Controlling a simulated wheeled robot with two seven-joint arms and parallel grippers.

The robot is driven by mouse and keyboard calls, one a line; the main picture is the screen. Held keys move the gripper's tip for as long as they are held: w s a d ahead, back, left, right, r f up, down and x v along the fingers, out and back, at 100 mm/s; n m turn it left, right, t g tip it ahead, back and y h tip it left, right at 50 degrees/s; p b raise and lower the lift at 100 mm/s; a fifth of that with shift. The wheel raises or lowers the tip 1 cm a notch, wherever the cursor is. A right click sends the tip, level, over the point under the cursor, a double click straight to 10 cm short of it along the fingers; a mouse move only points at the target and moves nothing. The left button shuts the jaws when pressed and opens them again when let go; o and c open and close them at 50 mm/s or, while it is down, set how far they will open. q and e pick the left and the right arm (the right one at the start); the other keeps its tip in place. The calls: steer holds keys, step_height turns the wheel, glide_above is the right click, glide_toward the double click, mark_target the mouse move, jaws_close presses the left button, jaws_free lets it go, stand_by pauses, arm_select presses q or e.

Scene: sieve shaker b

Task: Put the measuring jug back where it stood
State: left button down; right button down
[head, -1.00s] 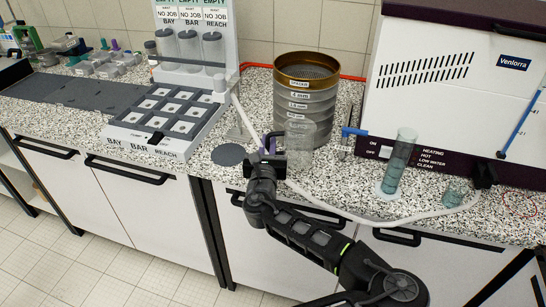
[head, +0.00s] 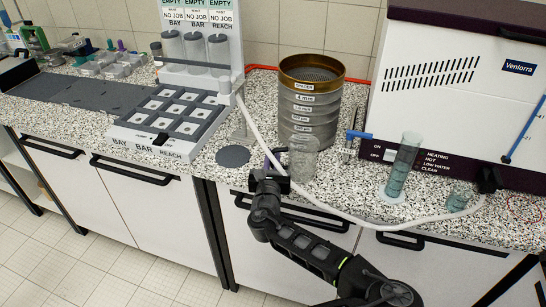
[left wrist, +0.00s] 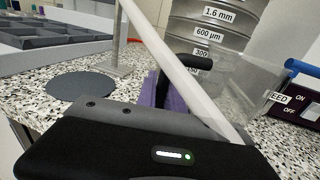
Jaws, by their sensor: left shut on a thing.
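The measuring jug (head: 303,160) is a clear, see-through vessel in front of the sieve stack. My left gripper (head: 277,168) is shut on its left side, at what looks like its handle. In the left wrist view the purple fingers (left wrist: 158,92) are beside a dark handle, with the clear jug wall (left wrist: 252,82) to the right. I cannot tell whether the jug's base touches the counter. A round dark grey disc (head: 233,156) lies bare on the counter to the left of the jug. My right gripper is not in view.
The sieve stack (head: 308,105) stands close behind the jug. A white hose (head: 345,213) runs across the counter past my gripper. A tall cylinder (head: 402,165) and small beaker (head: 458,201) stand at right, before the white machine (head: 455,85). A compartment rack (head: 172,115) is at left.

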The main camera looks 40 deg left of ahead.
arm_select(q)
steer(key=shift+f, duration=0.2)
steer(key=c, duration=1.5)
jaws_free()
steer(key=shift+r, duration=0.1)
steer(key=shift+r, duration=0.2)
steer(key=shift+s+d+f, duration=0.15)
steer(key=shift+s+f, duration=0.05)
steer(key=shift+s, duration=0.05)
steer(key=p+v, duration=0.3)
steer(key=v, duration=0.8)
steer(key=shift+s+d+r, duration=0.1)
steer(key=shift+s, duration=0.1)
